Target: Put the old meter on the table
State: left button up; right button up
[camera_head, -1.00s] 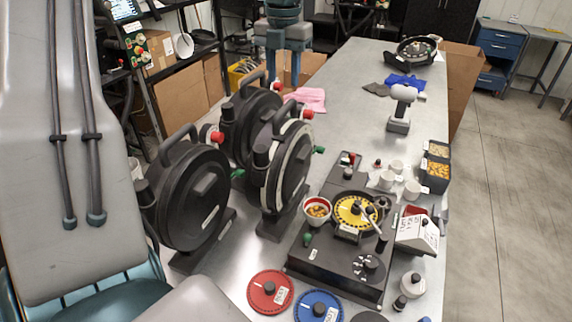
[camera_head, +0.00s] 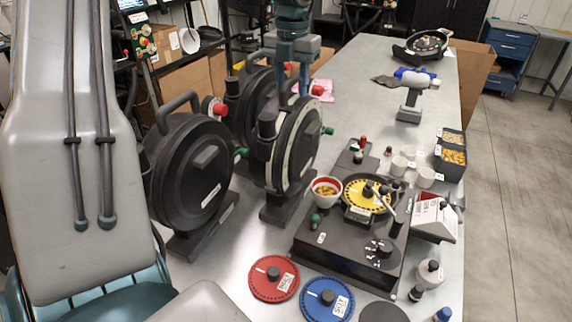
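Three black round meters with top handles stand on the table (camera_head: 355,75): a front left one (camera_head: 205,175), a right one with a pale rim (camera_head: 298,150) and a rear one (camera_head: 250,105) partly hidden behind them. Their labels are too small to read, so I cannot tell which is the old meter. My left gripper (camera_head: 291,72), teal and grey, points down at the handles of the rear and right meters. Its fingers look apart, with nothing visibly held; whether they touch a handle is unclear. My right gripper is out of view.
A black seed unit with a yellow disc (camera_head: 365,196) stands at the front right. Red (camera_head: 273,278) and blue (camera_head: 326,299) discs lie before it.

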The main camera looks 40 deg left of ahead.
pick_arm(q)
jog(key=shift+c, duration=0.9)
jog(key=shift+s, duration=0.1)
grip_shut()
dwell(0.4)
jog(key=shift+r, duration=0.1)
